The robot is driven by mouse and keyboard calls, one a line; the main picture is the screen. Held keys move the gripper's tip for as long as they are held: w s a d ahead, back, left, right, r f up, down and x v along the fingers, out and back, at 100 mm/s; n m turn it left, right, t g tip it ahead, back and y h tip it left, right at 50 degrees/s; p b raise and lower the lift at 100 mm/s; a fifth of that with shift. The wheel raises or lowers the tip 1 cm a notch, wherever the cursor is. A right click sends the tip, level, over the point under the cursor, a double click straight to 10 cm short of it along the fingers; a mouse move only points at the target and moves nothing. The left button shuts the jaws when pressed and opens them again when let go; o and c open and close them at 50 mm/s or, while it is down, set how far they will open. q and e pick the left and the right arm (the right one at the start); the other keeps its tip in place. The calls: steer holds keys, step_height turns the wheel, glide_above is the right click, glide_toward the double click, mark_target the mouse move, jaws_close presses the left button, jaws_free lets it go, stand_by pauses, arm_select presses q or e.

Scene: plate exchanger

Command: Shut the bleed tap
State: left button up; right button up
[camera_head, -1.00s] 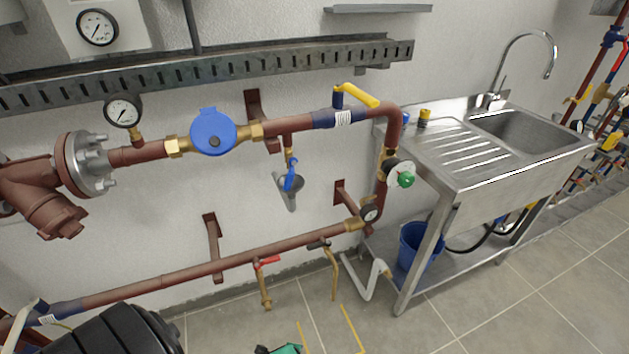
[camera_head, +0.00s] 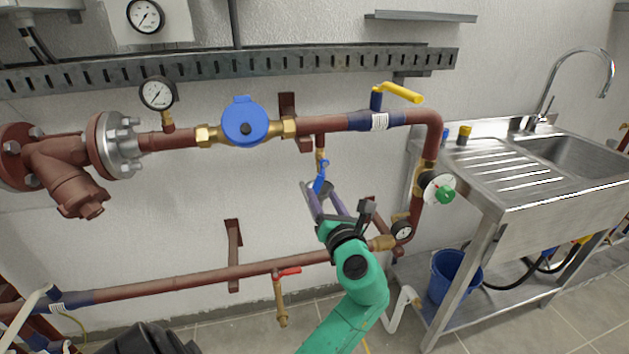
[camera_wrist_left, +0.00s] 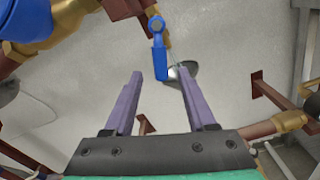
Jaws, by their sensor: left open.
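A small brass tap with a blue lever (camera_head: 320,178) hangs on a short branch under the upper red-brown pipe. The lever points down and slightly left. In the left wrist view the lever (camera_wrist_left: 160,60) hangs down, with its lower end between the fingertips in the picture. A small grey cup (camera_wrist_left: 186,73) sits below and behind it, partly hidden by a finger. My left gripper (camera_head: 316,188) is open and empty, its purple fingers pointing up at the lever from below. I cannot tell whether they touch it. My right gripper is out of view.
The upper pipe carries a blue round meter (camera_head: 244,122) and a yellow-levered valve (camera_head: 400,92). The lower pipe has a red-levered tap (camera_head: 280,298). A steel sink (camera_head: 545,185) stands right, with a blue bucket (camera_head: 455,277) below.

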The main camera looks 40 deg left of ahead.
arm_select(q)
steer(key=x, duration=0.8)
steer(key=shift+w+a+f, duration=0.1)
steer(key=shift+w+a, duration=0.15)
steer(key=shift+a, duration=0.1)
jaws_close()
stand_by(0.8)
